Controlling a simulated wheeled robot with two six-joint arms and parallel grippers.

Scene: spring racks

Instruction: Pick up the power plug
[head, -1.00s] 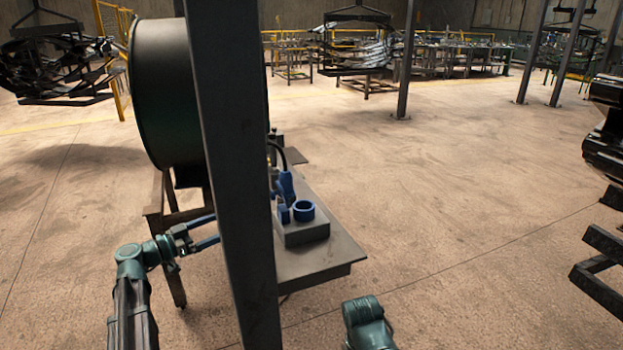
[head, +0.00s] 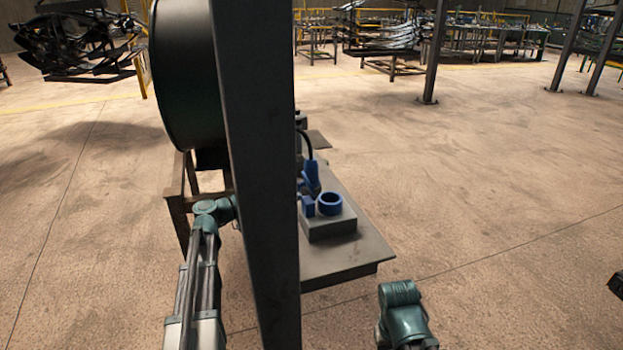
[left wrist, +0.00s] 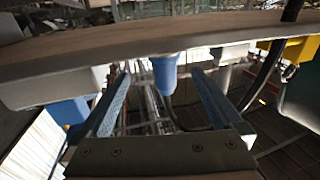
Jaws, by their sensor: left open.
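The blue power plug (head: 311,178), with a black cable rising from it, stands on the grey table beside the dark post in the head view. In the left wrist view, which looks upside down, a blue piece (left wrist: 165,73) that looks like the plug shows beyond and between the fingertips. My left gripper (left wrist: 160,85) is open, its two blue fingers apart with nothing visibly held. In the head view its fingers are hidden behind the post. My right gripper is out of view; only part of my right arm shows at the bottom.
A dark upright post (head: 255,170) stands close in front, covering part of the table (head: 345,262). A grey block (head: 332,228) with a blue ring (head: 330,202) sits on the table. A large dark drum (head: 185,80) stands behind. Open floor lies to the right.

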